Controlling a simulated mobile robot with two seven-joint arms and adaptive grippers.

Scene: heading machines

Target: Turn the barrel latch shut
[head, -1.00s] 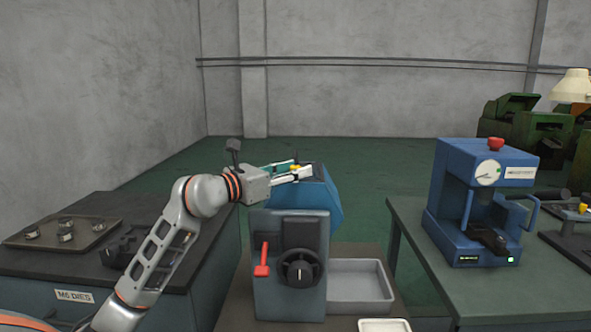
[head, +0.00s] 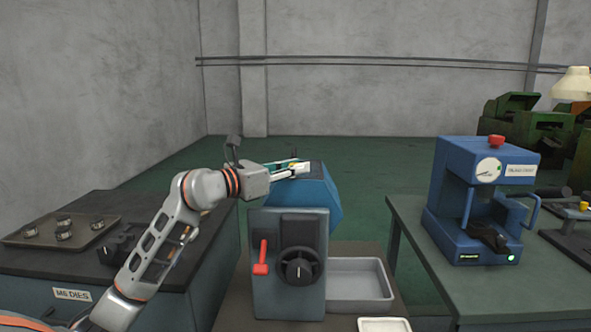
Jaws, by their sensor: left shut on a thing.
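The blue barrel (head: 316,198) sits behind the grey control box of the machine in the middle of the head view. The barrel latch is a small yellow and dark part on top of the barrel. It is now mostly hidden by my fingers, so I cannot tell its exact angle. My left gripper (head: 293,169) reaches in from the left over the barrel's top. Its pale fingers are shut on the latch. My right gripper is out of view.
The control box (head: 288,226) has a red lever (head: 262,258) and a black knob (head: 300,268). A grey bin (head: 358,286) stands to its right. A dark cabinet at left bears a tray of dies (head: 30,238). A blue press (head: 450,190) stands on the right-hand table.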

